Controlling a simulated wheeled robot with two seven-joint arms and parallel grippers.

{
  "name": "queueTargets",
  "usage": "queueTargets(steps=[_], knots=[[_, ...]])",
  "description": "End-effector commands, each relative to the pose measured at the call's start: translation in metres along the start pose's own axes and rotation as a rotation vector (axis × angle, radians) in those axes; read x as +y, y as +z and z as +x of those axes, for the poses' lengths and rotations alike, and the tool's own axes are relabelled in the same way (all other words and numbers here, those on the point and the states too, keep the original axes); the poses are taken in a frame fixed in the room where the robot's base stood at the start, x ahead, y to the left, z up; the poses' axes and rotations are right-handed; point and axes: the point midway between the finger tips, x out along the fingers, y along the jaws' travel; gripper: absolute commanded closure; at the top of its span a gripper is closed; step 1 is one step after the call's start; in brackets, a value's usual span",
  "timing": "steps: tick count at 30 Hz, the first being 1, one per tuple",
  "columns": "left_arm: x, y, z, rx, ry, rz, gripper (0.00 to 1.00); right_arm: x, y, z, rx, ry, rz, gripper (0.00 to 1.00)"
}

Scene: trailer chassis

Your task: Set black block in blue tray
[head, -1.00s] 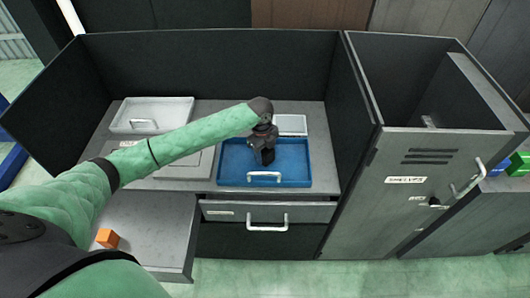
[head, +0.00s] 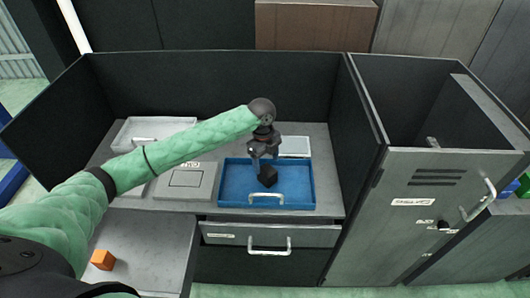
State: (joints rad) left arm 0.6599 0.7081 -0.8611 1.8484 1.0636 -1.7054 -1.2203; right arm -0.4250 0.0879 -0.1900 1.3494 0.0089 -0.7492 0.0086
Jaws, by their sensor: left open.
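The black block (head: 267,176) is a small dark cube in the blue tray (head: 300,190), a little left of the tray's middle. The blue tray has a pale handle at its front and sits on the grey worktop. My left gripper (head: 263,158) is open just above the block, pointing down. Its fingers look apart from the block, though the small gap is hard to judge. My right gripper is not in view.
A pale tray (head: 150,131) and a grey plate (head: 187,182) lie left of the blue tray. A white item (head: 294,146) stands behind it. An orange cube (head: 103,260) is on the lower left surface. Dark walls enclose the back and sides, and a grey locker (head: 410,225) stands at right.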

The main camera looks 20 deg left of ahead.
Motion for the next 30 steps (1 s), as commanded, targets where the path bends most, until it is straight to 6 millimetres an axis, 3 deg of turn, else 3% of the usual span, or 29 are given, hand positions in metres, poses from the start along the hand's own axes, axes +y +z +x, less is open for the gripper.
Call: queueTargets(steps=[6,12,30], knots=[[-0.001,0.001,-0.033,-0.002,-0.003,0.001,0.33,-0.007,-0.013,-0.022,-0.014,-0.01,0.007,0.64],[0.0,0.001,-0.051,-0.001,-0.001,-0.001,0.33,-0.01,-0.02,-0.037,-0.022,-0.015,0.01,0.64],[0.0,0.0,-0.057,0.0,0.0,0.0,0.33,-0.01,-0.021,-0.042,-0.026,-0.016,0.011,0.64]])
